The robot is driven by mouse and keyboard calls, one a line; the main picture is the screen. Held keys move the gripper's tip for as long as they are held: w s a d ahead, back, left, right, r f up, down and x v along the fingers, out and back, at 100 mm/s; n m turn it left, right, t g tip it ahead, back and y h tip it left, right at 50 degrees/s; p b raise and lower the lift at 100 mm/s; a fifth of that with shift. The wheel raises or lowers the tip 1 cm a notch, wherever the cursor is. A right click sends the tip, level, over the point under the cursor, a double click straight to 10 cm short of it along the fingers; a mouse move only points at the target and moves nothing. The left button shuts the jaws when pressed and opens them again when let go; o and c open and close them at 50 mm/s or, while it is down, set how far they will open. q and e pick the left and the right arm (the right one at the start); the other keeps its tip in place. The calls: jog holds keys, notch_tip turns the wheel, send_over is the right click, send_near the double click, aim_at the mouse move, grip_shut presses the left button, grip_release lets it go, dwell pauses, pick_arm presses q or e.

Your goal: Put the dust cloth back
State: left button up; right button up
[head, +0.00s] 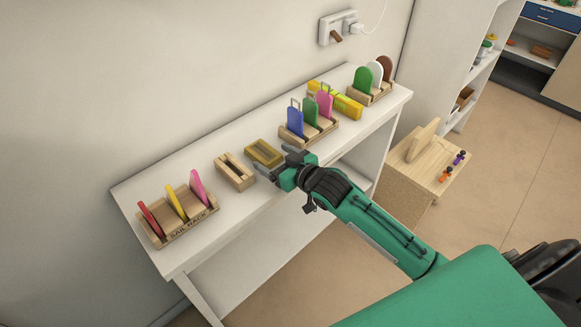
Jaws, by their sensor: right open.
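My right gripper (271,161) is open over the white shelf table, its fingertips close to a flat yellow block-like thing (262,151) with a darker top. I cannot tell whether they touch it. I cannot tell for sure which thing is the dust cloth. A slotted wooden holder (236,172) with a dark gap stands just left of the yellow thing. My left gripper is not in view.
On the white table (222,217) stand a sail rack (181,229), a rack with blue, green and pink pieces (309,132), a yellow box (347,107) and a rack of rounded pieces (370,92). A wooden stand (425,165) is at right.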

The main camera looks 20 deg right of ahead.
jog(key=v, duration=0.6)
jog(key=shift+s+b, duration=0.2)
jog(key=shift+b, duration=0.1)
jog(key=shift+s+d+r, duration=0.1)
jog(key=shift+s, duration=0.15)
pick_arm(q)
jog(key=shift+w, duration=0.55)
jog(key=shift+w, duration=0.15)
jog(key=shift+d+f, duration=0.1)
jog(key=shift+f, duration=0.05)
